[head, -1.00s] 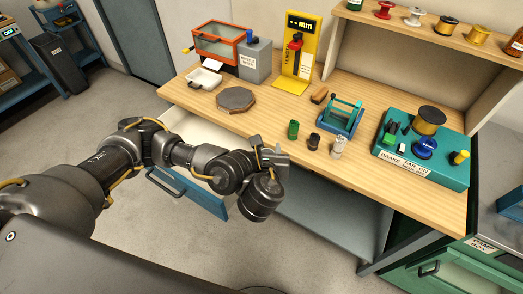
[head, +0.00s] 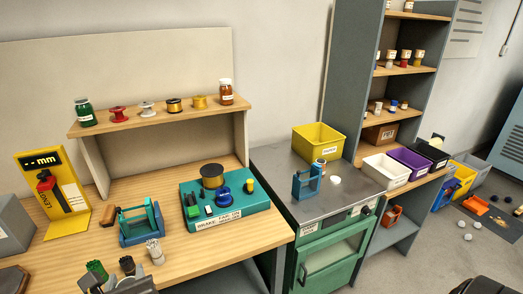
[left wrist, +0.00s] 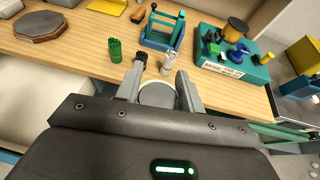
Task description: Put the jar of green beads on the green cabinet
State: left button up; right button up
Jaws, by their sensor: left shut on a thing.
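A jar with dark green contents and a label (head: 84,111) stands at the left end of the wooden shelf in the head view. My left gripper (head: 118,284) is low at the bottom edge of the head view, by the bench front. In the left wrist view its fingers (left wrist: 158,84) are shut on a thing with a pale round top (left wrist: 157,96). The thing's sides and contents are hidden, so I cannot tell what it is.
Bristle bundles (head: 154,251) and a teal brake station (head: 225,208) stand on the bench.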

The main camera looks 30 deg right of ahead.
aim_at(332, 190)
jog(key=z, duration=3.1)
jog(key=i, duration=3.45)
jog(key=u, duration=2.85)
